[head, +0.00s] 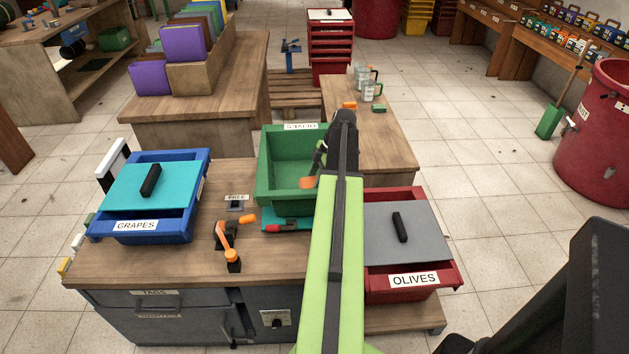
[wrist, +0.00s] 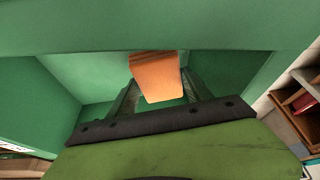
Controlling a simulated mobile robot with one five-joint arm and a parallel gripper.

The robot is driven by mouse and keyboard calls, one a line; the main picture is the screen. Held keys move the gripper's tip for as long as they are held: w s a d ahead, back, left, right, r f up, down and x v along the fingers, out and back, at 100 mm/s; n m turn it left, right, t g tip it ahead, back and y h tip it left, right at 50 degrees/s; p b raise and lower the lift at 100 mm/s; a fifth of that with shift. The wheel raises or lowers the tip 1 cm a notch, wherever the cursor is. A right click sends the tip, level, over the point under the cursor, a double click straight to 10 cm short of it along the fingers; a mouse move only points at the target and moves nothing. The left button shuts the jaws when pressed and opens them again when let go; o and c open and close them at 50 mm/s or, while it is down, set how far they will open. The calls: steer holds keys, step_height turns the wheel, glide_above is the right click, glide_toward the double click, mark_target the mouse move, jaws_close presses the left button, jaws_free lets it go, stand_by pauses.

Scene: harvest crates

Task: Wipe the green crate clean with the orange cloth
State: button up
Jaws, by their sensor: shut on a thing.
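The green crate (head: 275,192) stands open on the wooden workbench, behind the front edge, with a white label on its far rim. In the wrist view its green wall (wrist: 40,100) surrounds the jaws. My gripper (head: 318,165) reaches down into the crate. It is shut on the orange cloth (wrist: 156,78), which hangs between the fingers inside the crate. The cloth (head: 308,182) shows as a small orange patch in the head view. My arm hides the right part of the crate. I cannot tell whether the cloth touches the crate floor.
A blue grapes crate (head: 160,238) with a teal lid stands left. A red olives crate (head: 378,290) with a grey lid stands right, close to my arm. An orange-handled clamp (head: 226,236) and a red-handled tool (head: 285,228) lie in front. Glass mugs (head: 368,91) stand on the bench behind.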

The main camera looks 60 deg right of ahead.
step_height(320, 180, up, 3)
steer(key=p, duration=0.3)
steer(key=shift+r, duration=0.15)
